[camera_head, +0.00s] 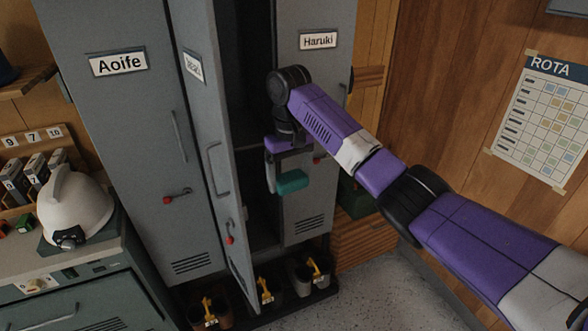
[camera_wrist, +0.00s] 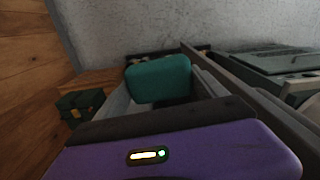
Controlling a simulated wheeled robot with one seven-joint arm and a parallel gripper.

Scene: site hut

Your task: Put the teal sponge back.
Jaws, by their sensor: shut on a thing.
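The teal sponge (camera_head: 292,183) is held in my gripper (camera_head: 288,178), below the end of my arm. In the head view it appears in front of the left part of the locker labelled Haruki (camera_head: 318,40), beside the dark opening of the middle locker (camera_head: 258,120). The middle locker's door (camera_head: 215,150) stands open toward me, and its label is too slanted to read surely. In the wrist view the sponge (camera_wrist: 158,80) shows beyond my purple gripper body, between the fingers. The fingertips are partly hidden by the sponge.
The locker labelled Aoife (camera_head: 118,63) is shut at left. A white helmet (camera_head: 75,208) sits on a grey cabinet. A rota (camera_head: 540,120) hangs on the right wall. Grey floor (camera_head: 350,275) is clear at front right.

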